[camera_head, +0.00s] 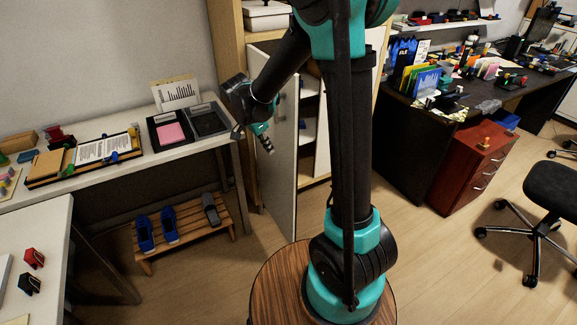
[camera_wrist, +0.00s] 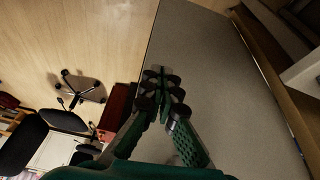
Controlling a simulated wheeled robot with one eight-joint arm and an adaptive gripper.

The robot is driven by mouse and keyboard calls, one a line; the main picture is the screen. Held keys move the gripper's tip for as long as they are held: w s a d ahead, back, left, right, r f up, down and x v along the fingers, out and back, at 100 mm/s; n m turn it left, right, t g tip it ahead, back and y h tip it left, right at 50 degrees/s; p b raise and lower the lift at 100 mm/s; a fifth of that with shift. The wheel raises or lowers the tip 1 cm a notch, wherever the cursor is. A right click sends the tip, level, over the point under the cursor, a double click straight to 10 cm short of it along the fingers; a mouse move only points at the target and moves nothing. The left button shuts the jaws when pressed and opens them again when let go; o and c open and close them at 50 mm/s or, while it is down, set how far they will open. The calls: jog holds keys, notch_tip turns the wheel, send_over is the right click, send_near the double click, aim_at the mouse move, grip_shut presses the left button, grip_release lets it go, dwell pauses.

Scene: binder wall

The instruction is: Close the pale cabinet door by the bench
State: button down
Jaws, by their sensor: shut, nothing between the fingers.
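The pale cabinet door (camera_head: 283,195) stands open in the head view, swung out from the wooden cabinet (camera_head: 228,40), with shelves showing to its right. The low wooden bench (camera_head: 188,238) with shoes on it is left of the door. My gripper (camera_head: 267,146) is shut and empty, in front of the door's left face at about mid-height. In the wrist view, the shut fingertips (camera_wrist: 164,88) appear over a broad grey panel, which looks like the door (camera_wrist: 205,50). I cannot tell whether they touch it. My arm hides part of the cabinet's opening.
A table (camera_head: 190,143) with trays and papers stands left of the door, close to my gripper. A red drawer unit (camera_head: 466,172) and a dark desk (camera_head: 405,140) are at the right. An office chair (camera_head: 545,215) is at the far right. Floor between is clear.

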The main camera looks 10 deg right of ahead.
jog(key=shift+m, duration=0.5)
jog(key=shift+w+d+f, duration=0.5)
jog(key=shift+d+f, duration=0.55)
jog(key=shift+f, duration=0.55)
jog(key=shift+w+d+f, duration=0.5)
jog(key=shift+d+f, duration=0.5)
jog(key=shift+f, duration=0.55)
jog(key=shift+w+d+f, duration=0.5)
jog(key=shift+d+f, duration=0.55)
jog(key=shift+f, duration=0.55)
jog(key=shift+d, duration=0.15)
